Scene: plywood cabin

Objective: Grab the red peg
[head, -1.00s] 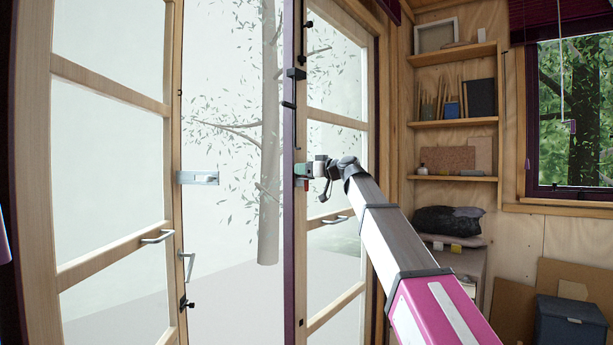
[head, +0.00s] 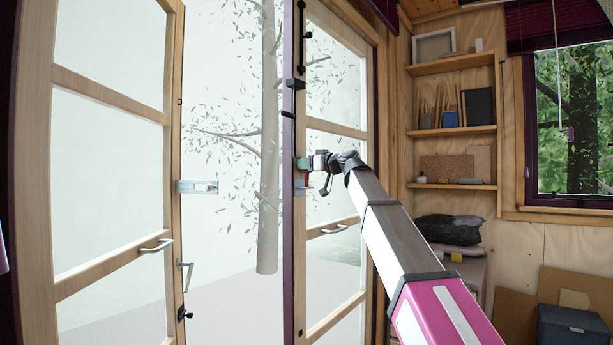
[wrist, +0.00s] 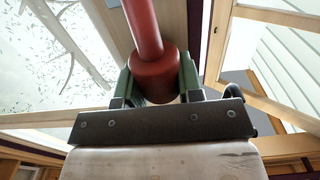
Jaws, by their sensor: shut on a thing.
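The red peg (wrist: 152,55) shows large in the wrist view, with a narrow shaft and a wider round end. The green fingers of my gripper (wrist: 158,84) stand on either side of the wide end and are shut on it. In the head view my gripper (head: 303,170) is at the edge of the right door, at the dark upright strip. There the peg is small and mostly hidden, with only a bit of red by the fingers.
A glazed door (head: 110,282) stands at the left, with a metal latch plate (head: 197,186) on its edge. The right glazed door (head: 334,228) is behind my arm. Shelves (head: 455,130) and a window (head: 575,115) are at the right. The gap between the doors is clear.

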